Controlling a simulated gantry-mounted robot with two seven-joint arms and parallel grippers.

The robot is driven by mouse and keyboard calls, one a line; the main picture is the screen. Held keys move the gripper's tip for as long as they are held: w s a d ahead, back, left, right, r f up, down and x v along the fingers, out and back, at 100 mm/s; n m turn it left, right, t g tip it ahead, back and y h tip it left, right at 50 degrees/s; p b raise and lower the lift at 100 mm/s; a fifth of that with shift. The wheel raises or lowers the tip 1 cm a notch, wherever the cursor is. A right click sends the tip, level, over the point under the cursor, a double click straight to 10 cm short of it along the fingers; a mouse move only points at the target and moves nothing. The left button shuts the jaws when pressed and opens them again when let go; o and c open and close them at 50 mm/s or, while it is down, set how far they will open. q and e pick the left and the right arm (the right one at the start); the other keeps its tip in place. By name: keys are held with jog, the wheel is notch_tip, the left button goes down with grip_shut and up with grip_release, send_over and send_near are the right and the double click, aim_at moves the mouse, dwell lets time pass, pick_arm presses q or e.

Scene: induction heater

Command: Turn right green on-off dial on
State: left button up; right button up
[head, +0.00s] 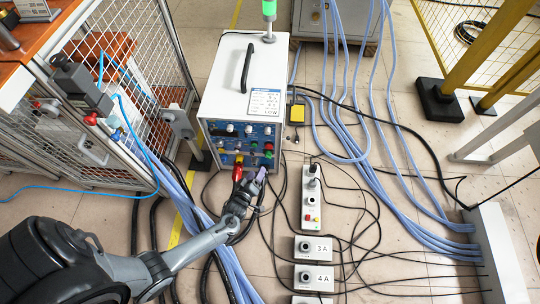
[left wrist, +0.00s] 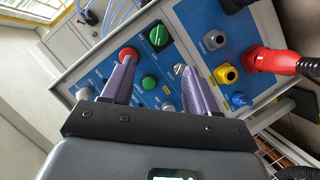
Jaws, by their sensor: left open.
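The green on-off dial (left wrist: 158,36) shows in the left wrist view as a round green knob with a ridge across it, on the blue front panel (left wrist: 185,20) of the heater. My left gripper (left wrist: 155,67) is open and empty, with its two purple fingers pointing at the panel. The dial lies beyond the fingertips, and I see no contact with it. A round green button (left wrist: 149,82) shows between the fingers. A red button (left wrist: 128,52) is partly covered by one fingertip. In the head view my left gripper (head: 250,180) is just in front of the heater's lower panel.
The white heater box (head: 225,80) stands on the floor with a black handle on top. A red plug (left wrist: 262,60) and yellow connector (left wrist: 225,74) stick out beside the fingers. Black cables and several sockets (head: 312,248) lie to the right. A mesh cage (head: 125,50) stands left.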

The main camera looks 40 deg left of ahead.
aim_at(268, 155)
pick_arm(q)
jog(key=b+x, duration=0.6)
jog(key=x, duration=0.4)
jog(key=shift+w+b, duration=0.3)
jog(key=shift+w, duration=0.05)
jog(key=c, duration=1)
jog(key=shift+r, duration=0.1)
